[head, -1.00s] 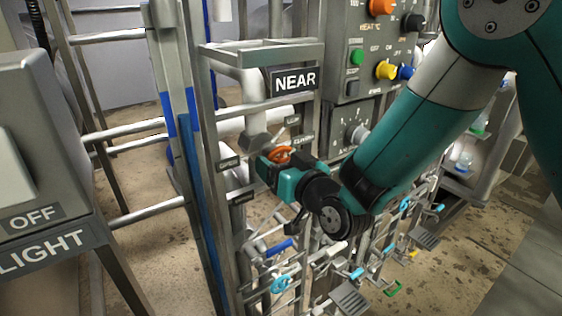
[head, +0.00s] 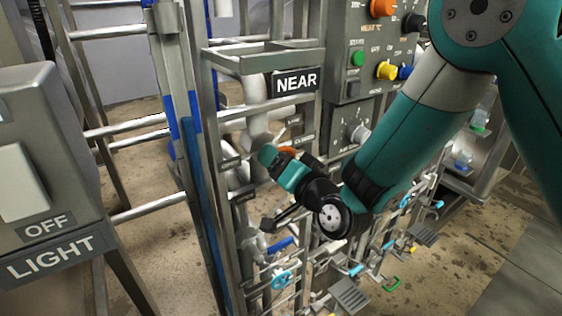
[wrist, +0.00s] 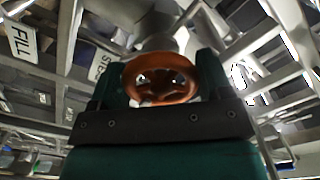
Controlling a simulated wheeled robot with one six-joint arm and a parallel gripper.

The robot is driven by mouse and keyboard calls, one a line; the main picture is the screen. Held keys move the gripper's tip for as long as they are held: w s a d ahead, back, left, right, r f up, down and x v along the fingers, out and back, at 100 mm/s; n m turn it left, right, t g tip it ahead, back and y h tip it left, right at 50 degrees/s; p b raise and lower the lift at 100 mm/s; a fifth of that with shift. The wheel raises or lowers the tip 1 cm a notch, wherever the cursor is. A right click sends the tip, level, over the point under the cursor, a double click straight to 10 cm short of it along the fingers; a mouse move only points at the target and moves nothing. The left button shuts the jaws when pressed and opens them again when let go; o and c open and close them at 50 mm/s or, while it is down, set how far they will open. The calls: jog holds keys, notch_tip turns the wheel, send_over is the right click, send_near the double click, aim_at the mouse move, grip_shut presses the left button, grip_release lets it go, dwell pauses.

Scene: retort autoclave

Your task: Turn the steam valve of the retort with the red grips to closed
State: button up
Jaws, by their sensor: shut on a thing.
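An orange-red round valve handwheel (wrist: 163,82) sits between the fingers of my gripper (wrist: 160,75) in the wrist view, with a finger on each side of its rim. In the head view only a small part of the orange handwheel (head: 289,151) shows behind my gripper (head: 272,160). My gripper is shut on it, below the NEAR sign. A pipe runs from behind the handwheel in the wrist view. A sign beginning with "ST" (wrist: 103,65) is partly hidden beside the wheel. I cannot read the valve's open or closed position.
The NEAR sign (head: 295,82) hangs on the metal frame above. A control panel (head: 352,90) with coloured knobs stands right of it. Blue-handled valves (head: 281,278) and pipes crowd below. A FILL sign (wrist: 22,40) shows in the wrist view. A LIGHT switch box (head: 40,150) stands at left.

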dwell(0.5)
jog(key=o, duration=0.9)
